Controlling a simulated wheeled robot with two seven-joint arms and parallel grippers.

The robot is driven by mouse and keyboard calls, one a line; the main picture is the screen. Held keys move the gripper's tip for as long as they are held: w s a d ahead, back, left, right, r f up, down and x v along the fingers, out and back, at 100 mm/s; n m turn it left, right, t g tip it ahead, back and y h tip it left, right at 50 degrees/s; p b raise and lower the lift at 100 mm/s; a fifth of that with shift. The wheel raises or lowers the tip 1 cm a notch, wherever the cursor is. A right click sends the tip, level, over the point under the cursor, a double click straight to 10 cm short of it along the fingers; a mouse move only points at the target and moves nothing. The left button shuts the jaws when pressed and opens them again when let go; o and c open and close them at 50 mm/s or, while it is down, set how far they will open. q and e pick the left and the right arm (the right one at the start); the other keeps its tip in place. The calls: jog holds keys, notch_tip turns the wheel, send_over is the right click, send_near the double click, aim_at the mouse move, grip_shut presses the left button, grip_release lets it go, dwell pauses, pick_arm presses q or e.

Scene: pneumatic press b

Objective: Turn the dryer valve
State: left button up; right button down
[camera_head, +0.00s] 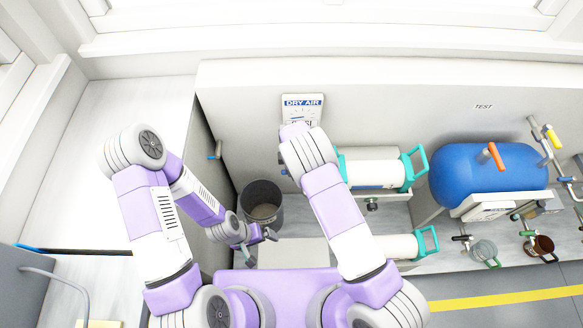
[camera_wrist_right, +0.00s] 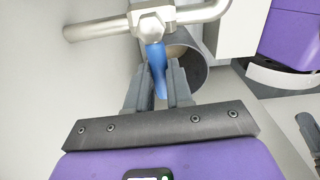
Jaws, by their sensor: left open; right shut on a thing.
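A valve with a blue handle (camera_wrist_right: 157,62) sits on a silver pipe fitting (camera_wrist_right: 152,20) in the right wrist view. My right gripper (camera_wrist_right: 160,84) has its fingers on either side of the blue handle, shut on it. In the head view my right forearm and wrist hide the right gripper and most of this valve, below the DRY AIR panel (camera_head: 302,106). My left gripper (camera_head: 264,240) is open and empty, low in front of a grey bin (camera_head: 261,192), away from the valve.
The grey bin stands below the valve area. White cylinders with teal handles (camera_head: 414,166) and a blue tank (camera_head: 487,174) with an orange-handled valve (camera_head: 496,155) are to the right. A wall (camera_head: 350,85) stands behind. Open floor lies at the lower right.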

jog(key=shift+s+d+n+p, duration=0.15)
jog(key=shift+s+d+n, duration=0.6)
jog(key=shift+n, duration=2.15)
jog(key=shift+s+d+n+p, duration=0.1)
jog(key=shift+s+d+n, duration=0.65)
jog(key=shift+n, duration=2.15)
jog(key=shift+s+d+n+p, duration=0.15)
jog(key=shift+s+d+n, duration=0.6)
jog(key=shift+n, duration=2.15)
jog(key=shift+w+d, duration=0.1)
jog(key=c, duration=1)
grip_release()
notch_tip(320, 180, up, 8)
jog(key=p, duration=0.2)
jog(key=shift+f, duration=0.2)
